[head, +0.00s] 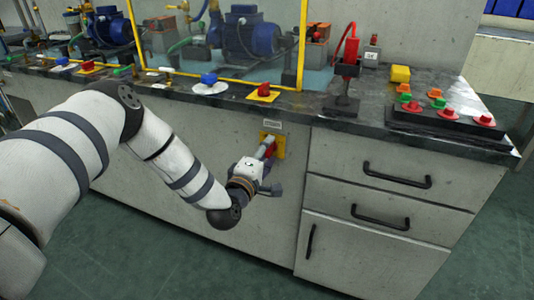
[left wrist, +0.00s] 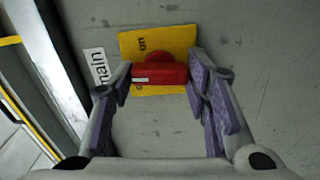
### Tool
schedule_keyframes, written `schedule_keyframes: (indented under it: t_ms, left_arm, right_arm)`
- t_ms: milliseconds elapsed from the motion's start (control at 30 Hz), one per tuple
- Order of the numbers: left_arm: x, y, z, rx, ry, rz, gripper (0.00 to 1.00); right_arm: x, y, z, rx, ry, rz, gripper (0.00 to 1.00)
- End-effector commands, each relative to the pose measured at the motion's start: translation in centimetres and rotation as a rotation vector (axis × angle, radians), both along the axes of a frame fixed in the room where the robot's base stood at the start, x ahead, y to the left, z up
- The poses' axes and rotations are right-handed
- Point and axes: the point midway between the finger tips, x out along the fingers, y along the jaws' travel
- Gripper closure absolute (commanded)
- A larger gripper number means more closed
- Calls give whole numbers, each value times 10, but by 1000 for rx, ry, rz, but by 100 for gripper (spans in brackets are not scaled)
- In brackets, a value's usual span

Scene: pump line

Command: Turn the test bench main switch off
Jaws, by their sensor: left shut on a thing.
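The main switch is a red rotary handle (left wrist: 160,75) on a yellow plate (left wrist: 185,40), set in the grey cabinet front below the worktop. It also shows in the head view (head: 270,149), partly hidden by my gripper. A white label reading "main" (left wrist: 98,66) is beside the plate, with small lettering like "on" on the plate. In the left wrist view the handle lies across the picture, with a white mark near its left end. My left gripper (head: 266,157) is shut on the handle, a finger at each end. My right gripper is not in view.
Above, the dark worktop (head: 300,104) carries another red knob on a yellow plate (head: 263,92), a blue knob (head: 209,79) and a black button box (head: 440,122). Drawers with black handles (head: 397,177) are to the right. Pumps stand behind a yellow frame (head: 302,45).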

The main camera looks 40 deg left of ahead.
Motion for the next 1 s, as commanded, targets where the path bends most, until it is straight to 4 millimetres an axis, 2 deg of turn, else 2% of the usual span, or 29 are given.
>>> schedule_keyframes:
  t_ms: [300,800,833,900,1000]
  left_arm:
    - [0,-1,-1,-95,-20,-3,85]
    - [0,-1,-1,-111,-24,-4,85]
    - [0,-1,-1,-111,-24,-3,55]
    - [0,-1,-1,-110,-24,-3,39]
    - [0,-1,0,-110,-25,-2,37]
  right_arm:
    - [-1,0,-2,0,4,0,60]
    - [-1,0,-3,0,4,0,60]
    - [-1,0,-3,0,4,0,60]
    - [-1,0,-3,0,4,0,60]
    - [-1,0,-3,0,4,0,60]
